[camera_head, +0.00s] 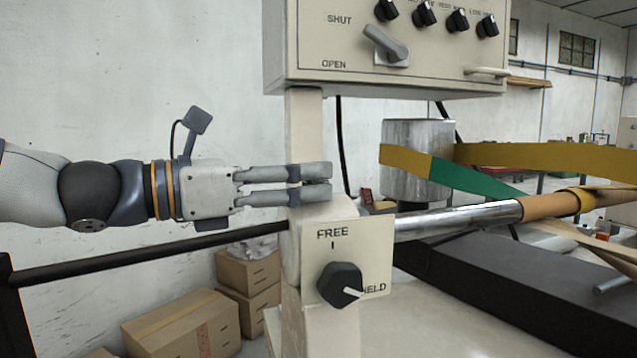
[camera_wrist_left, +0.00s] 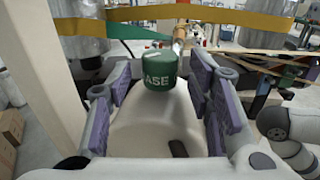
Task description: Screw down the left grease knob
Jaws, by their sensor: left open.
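The green grease knob (camera_wrist_left: 157,70) is a short cylinder with white lettering ending in "ASE". In the left wrist view it stands on a rounded cream housing (camera_wrist_left: 150,125), between the tips of my left gripper's purple-padded fingers. There is a gap on both sides, and neither pad appears to touch it. In the head view my left gripper (camera_head: 322,183) reaches in level from the left, above the FREE/HELD panel (camera_head: 375,240). My right gripper is not seen.
A black selector knob (camera_head: 340,284) sits on that panel. A cream control box (camera_head: 440,75) with a lever and several dials hangs above. A steel cylinder (camera_head: 409,195) and a yellow-green belt (camera_head: 460,176) lie to the right. Cardboard boxes (camera_head: 180,325) stand on the floor at left.

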